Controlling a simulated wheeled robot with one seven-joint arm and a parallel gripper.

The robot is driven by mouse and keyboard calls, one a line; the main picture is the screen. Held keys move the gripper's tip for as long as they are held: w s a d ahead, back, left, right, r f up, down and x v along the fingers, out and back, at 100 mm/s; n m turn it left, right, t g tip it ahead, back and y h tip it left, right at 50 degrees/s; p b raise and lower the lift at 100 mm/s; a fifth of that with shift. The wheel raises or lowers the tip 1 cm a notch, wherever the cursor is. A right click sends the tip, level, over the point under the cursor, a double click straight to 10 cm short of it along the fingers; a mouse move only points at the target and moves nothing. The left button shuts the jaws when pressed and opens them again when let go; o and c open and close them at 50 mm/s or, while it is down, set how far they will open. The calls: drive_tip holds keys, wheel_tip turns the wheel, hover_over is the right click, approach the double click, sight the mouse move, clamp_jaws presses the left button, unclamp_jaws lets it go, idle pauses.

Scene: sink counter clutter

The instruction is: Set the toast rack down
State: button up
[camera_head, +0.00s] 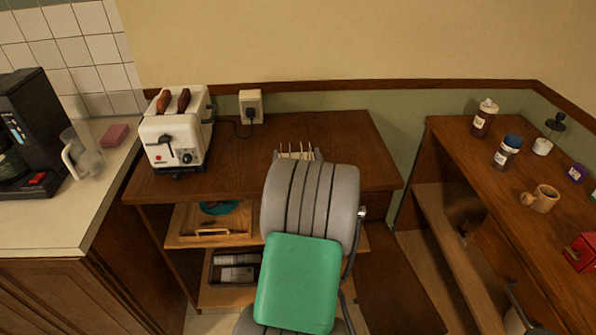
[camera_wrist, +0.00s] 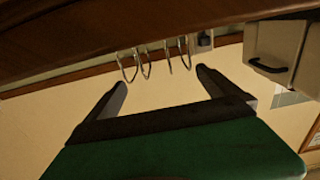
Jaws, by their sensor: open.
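The toast rack (camera_head: 298,154) stands on the brown wooden counter (camera_head: 340,135) near the middle; in the head view my arm hides its lower front part. Only its thin wire loops show clearly. The wrist view appears upside down, and there the wire loops (camera_wrist: 146,68) point downward in the picture from the counter. My gripper (camera_wrist: 161,77) is open, its two dark fingers spread wide with nothing between them. The rack's loops lie just beyond the fingertips, apart from them as far as I can tell. In the head view my arm hides the gripper.
A white toaster (camera_head: 175,135) stands left of the rack, with a wall outlet (camera_head: 250,105) behind. A coffee maker (camera_head: 25,140) is at far left. A right-hand shelf holds bottles and a wooden mug (camera_head: 545,198). The counter right of the rack is clear.

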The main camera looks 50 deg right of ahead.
drive_tip(key=b+v, duration=0.2)
drive_tip(key=v, duration=0.5)
drive_tip(key=w+a+f+n+t+y, duration=0.1)
drive_tip(key=w+a+f+n+y, duration=0.1)
drive_tip(key=w+a+n+y, duration=0.65)
drive_tip(key=w+a+f+g+y, duration=0.1)
drive_tip(key=w+a+g+y, duration=0.1)
drive_tip(key=a, duration=0.8)
drive_tip(key=w+a+g+y, duration=0.1)
drive_tip(key=w+a+y, duration=0.1)
drive_tip(key=a, duration=0.7)
drive_tip(key=s+a+n+g+y, duration=0.1)
drive_tip(key=s+a+g, duration=0.5)
drive_tip(key=s+a, duration=0.6)
drive_tip(key=shift+s+a+r+g, duration=0.2)
drive_tip(key=shift+s+r+g, duration=0.2)
